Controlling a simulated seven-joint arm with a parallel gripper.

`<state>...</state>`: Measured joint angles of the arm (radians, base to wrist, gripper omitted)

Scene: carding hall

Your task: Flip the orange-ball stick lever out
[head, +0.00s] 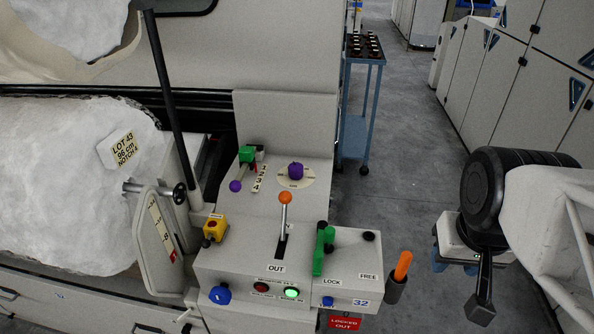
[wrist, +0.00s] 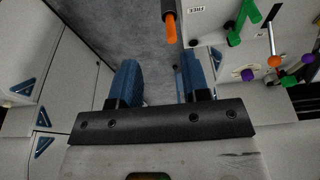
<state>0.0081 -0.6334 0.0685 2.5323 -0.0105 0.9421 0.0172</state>
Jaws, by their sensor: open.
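The orange-ball lever (head: 285,198) stands on the pale control box, its thin metal stick rising from a dark slot (head: 280,247). The word OUT is printed at the slot's near end. The stick is close to upright in the head view. The orange ball also shows at the right of the wrist view (wrist: 274,62). My gripper (wrist: 161,80) is open and empty, its two blue fingers apart over the floor. In the head view it is at the right, partly hidden by my wrist, well clear of the lever and the box.
A green handle (head: 325,250) stands right of the lever; a yellow-housed button (head: 214,229) is left. A purple knob (head: 296,171) and purple-ball lever (head: 235,186) are behind. An orange-topped stick (head: 403,266) is between box and gripper. Open floor (head: 400,140) lies beyond.

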